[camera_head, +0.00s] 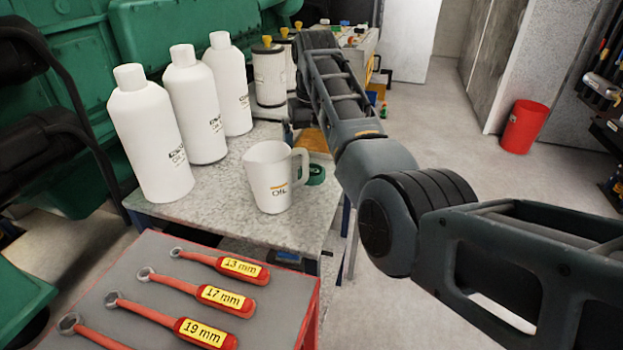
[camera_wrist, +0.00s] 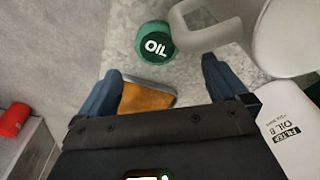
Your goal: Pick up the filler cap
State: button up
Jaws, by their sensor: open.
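The filler cap (camera_wrist: 155,45) is a round green cap marked OIL, lying on the speckled grey table top (camera_wrist: 115,55) in the wrist view. In the head view the cap (camera_head: 316,175) shows as a small green disc just right of the white jug. My gripper (camera_wrist: 162,72) is open and empty, its two blue fingers spread above the table. The cap appears just beyond the fingertips, roughly centred between them and apart from both. In the head view my arm hides most of the gripper.
The white OIL jug (camera_head: 270,180) stands close beside the cap, its handle (camera_wrist: 205,38) almost touching it in the wrist view. An orange block (camera_wrist: 147,98) lies below the gripper. White bottles (camera_head: 195,105) and a wrench tray (camera_head: 180,300) are left. A red bin (camera_head: 525,127) stands on the floor.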

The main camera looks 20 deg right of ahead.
aim_at(312, 170)
jog(key=f, duration=0.7)
jog(key=shift+w+d, duration=0.15)
jog(key=shift+w, duration=0.15)
jog(key=c, duration=1.2)
